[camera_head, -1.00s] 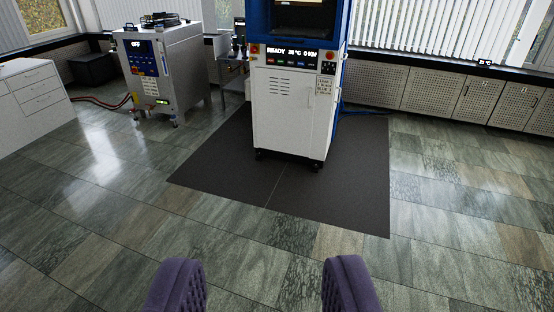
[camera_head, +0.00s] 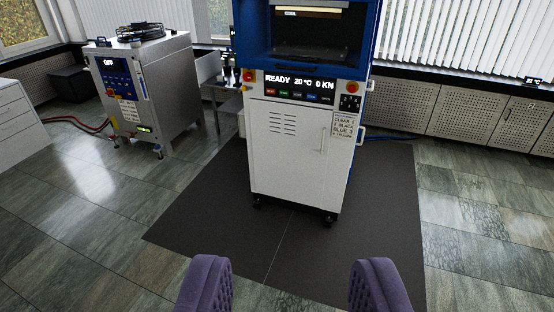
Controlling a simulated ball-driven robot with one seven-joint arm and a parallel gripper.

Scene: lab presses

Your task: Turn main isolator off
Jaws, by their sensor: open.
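A white and blue lab press (camera_head: 300,150) stands ahead of me on a dark mat. Its display panel (camera_head: 300,88) reads READY, 20 °C, 0 KN. Red buttons on yellow sit at the panel's left end (camera_head: 248,75) and right end (camera_head: 352,87). A small black switch plate (camera_head: 350,102) is at the front right, above a label. I cannot tell which control is the main isolator. My gripper (camera_head: 290,275) shows two purple padded fingers, wide apart and empty. It is well short of the press and touches nothing.
A steel unit (camera_head: 155,90) with a display reading OFF stands at the left, with red hoses (camera_head: 75,122) beside it. White drawers (camera_head: 18,125) are at the far left. Perforated cabinets (camera_head: 470,105) line the back right. The dark mat (camera_head: 385,220) and tiled floor ahead are clear.

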